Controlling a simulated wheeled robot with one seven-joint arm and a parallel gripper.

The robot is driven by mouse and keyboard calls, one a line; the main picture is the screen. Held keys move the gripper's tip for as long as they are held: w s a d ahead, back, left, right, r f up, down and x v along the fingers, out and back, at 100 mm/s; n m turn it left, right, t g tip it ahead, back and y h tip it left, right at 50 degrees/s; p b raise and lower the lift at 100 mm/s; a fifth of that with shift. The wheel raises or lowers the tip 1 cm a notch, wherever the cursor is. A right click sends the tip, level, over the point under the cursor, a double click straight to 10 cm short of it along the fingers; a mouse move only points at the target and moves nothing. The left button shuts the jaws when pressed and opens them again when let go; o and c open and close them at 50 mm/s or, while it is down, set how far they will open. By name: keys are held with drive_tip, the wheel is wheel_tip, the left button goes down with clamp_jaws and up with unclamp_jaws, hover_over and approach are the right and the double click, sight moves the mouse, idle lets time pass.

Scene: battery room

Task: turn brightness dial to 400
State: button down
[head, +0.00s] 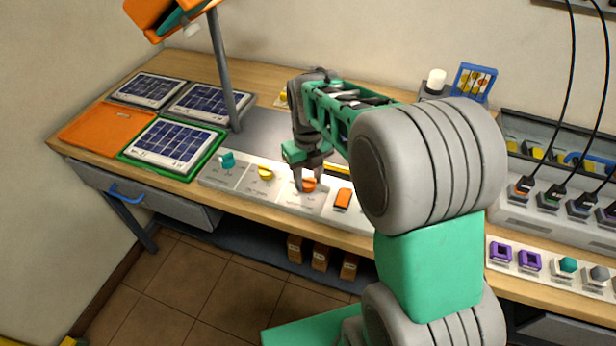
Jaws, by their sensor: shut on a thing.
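My gripper (307,184) points down at the control panel (236,181) on the workbench. It is shut on an orange dial (310,184), with a finger at each side of it. The printed scale and label around this dial are too small to read, so I cannot tell its setting or whether it is the brightness dial. To the left on the same panel are a teal knob (227,160) and a yellow knob (265,172). An orange rocker-like switch (343,198) sits just right of the held dial. My arm hides the panel further right.
Solar panels lie at the left, one in a green frame (208,174), beside an orange tray (101,130). A lamp post (227,70) rises behind the panel.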

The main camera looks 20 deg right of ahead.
sight(308, 179)
drive_tip(key=shift+m, duration=0.4)
drive_tip(key=c, duration=0.9)
unclamp_jaws()
wheel_tip(308, 179, up, 8)
drive_tip(key=shift+f, duration=0.1)
